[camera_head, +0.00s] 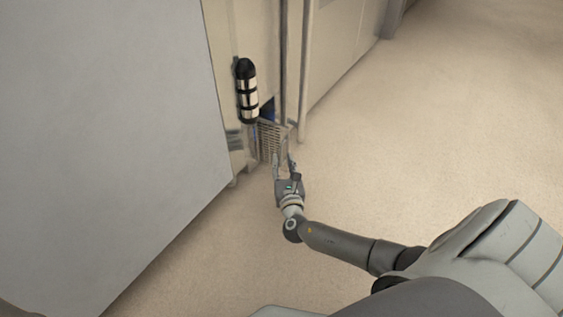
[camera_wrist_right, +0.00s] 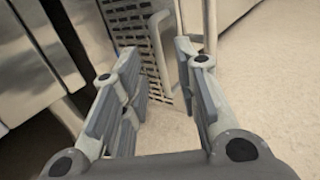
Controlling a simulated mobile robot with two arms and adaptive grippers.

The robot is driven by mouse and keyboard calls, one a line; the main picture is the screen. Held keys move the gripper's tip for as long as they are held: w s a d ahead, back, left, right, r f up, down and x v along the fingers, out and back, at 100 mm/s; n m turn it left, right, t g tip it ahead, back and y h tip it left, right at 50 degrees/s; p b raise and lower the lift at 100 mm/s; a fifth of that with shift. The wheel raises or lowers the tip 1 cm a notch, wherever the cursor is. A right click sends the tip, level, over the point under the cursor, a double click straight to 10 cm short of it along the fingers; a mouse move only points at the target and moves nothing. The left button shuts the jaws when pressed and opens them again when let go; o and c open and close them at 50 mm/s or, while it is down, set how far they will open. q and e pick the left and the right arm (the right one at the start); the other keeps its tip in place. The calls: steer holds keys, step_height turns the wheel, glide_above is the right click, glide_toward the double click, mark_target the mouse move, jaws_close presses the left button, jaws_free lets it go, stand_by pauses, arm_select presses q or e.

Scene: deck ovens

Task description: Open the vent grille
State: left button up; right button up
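The vent grille (camera_head: 270,141) is a small beige slatted panel low on the equipment front. It stands out at an angle, and a dark gap with some blue shows above and behind it. In the right wrist view the grille (camera_wrist_right: 133,33) has a pale bar handle (camera_wrist_right: 160,42) on its face. My right gripper (camera_head: 283,159) is at the grille's near side. In the wrist view its fingers (camera_wrist_right: 157,54) are spread, with the handle seen between their tips; I cannot tell whether they touch it. My left gripper is not in view.
A black and silver cylinder (camera_head: 247,91) is upright on the front just above the grille. A large grey panel (camera_head: 105,130) fills the left. A vertical pole (camera_head: 306,70) stands right of the grille. The beige floor (camera_head: 450,120) to the right is clear.

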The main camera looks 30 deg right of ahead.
mark_target(281, 155)
steer(key=shift+b+x, duration=0.6)
steer(key=shift+x, duration=1.05)
jaws_close()
